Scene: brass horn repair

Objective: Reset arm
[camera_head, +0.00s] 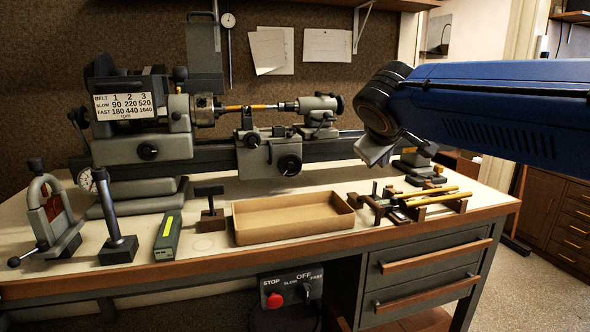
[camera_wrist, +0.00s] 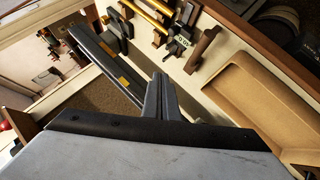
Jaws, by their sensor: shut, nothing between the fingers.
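My gripper (camera_wrist: 162,98) is shut and empty; its fingers are pressed together at the centre of the wrist view. In the head view my blue arm reaches in from the right above the bench, and its grey wrist part hangs over the bench's right end. The fingers are hard to make out there. The gripper touches nothing that I can see. The workbench (camera_head: 215,262) has a pale top with a brown front edge. A tan open tray (camera_head: 290,236) sits at its front middle and looks empty; it also shows at the right of the wrist view (camera_wrist: 235,98).
A grey lathe (camera_head: 265,150) runs along the back with a brass-coloured piece in it. A wooden rack (camera_head: 432,207) with brass rods stands right of the tray. A clamp (camera_head: 52,215), a post (camera_head: 118,245) and a green-grey device (camera_head: 168,236) stand at left. The air around my arm looks clear.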

